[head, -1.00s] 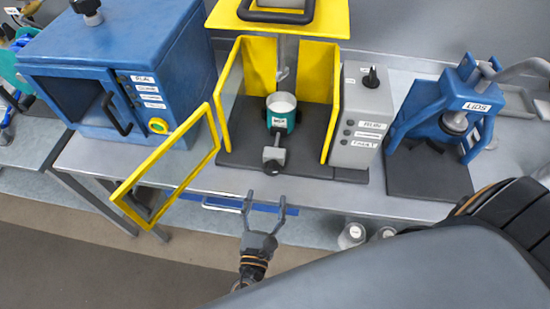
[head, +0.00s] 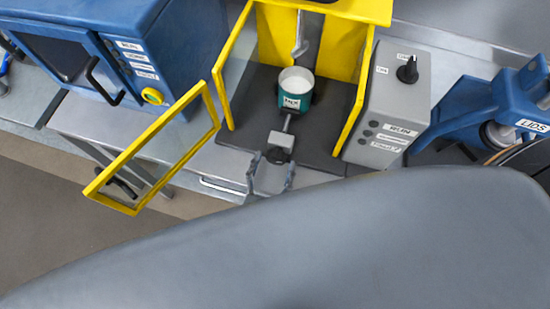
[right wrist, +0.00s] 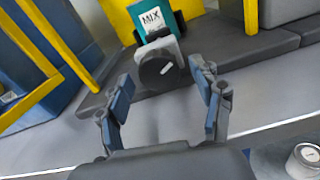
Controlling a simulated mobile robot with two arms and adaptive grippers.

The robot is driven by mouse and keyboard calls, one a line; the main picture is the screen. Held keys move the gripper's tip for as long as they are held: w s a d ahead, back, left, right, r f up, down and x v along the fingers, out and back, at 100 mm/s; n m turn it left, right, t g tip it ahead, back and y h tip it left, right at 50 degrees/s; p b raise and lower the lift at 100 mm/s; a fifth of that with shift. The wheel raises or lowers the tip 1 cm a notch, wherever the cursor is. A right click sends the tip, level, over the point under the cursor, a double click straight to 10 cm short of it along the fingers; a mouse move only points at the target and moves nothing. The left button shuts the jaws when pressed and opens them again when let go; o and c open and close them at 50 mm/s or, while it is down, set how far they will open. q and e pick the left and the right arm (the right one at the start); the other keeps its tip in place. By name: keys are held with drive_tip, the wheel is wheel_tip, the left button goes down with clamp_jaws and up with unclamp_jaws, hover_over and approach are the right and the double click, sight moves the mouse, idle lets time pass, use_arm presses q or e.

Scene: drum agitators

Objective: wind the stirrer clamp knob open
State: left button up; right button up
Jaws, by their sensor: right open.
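The stirrer clamp knob (right wrist: 160,72) is a dark round disc with a white line, facing my right wrist camera. It sits on the front of a grey clamp block (head: 281,142), before the teal MIX drum (head: 294,94) with pale contents. The drum stands inside the yellow-framed stirrer enclosure, whose door (head: 135,165) is swung open to the left. My right gripper (head: 272,168) is open and empty. In the right wrist view its fingers (right wrist: 162,80) point at the knob, one on each side, with no clear contact. My left gripper is not in view.
A grey control box (head: 390,105) with a black knob stands right of the enclosure. A blue cabinet (head: 125,45) is at the left and a blue LIDS press (head: 500,110) at the right. A white-lidded jar (right wrist: 306,158) shows low in the right wrist view.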

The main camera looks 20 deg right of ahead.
drive_tip(key=shift+s, duration=0.1)
drive_tip(key=shift+c, duration=1.1)
drive_tip(key=c, duration=0.9)
drive_tip(key=shift+r+n+p, duration=0.25)
drive_tip(key=shift+n+p, duration=0.35)
drive_tip(key=shift+p, duration=0.35)
drive_tip(key=n+p, duration=0.4)
drive_tip(key=shift+r+p, duration=0.1)
drive_tip(key=shift+p, duration=0.25)
drive_tip(key=shift+n+p, duration=0.7)
drive_tip(key=shift+n, duration=0.2)
drive_tip(key=n+p, duration=0.1)
drive_tip(key=n, duration=0.1)
drive_tip(key=shift+n, duration=0.4)
drive_tip(key=n, duration=0.4)
drive_tip(key=shift+d+p, duration=0.1)
drive_tip(key=shift+p, duration=0.25)
drive_tip(key=shift+n, duration=0.3)
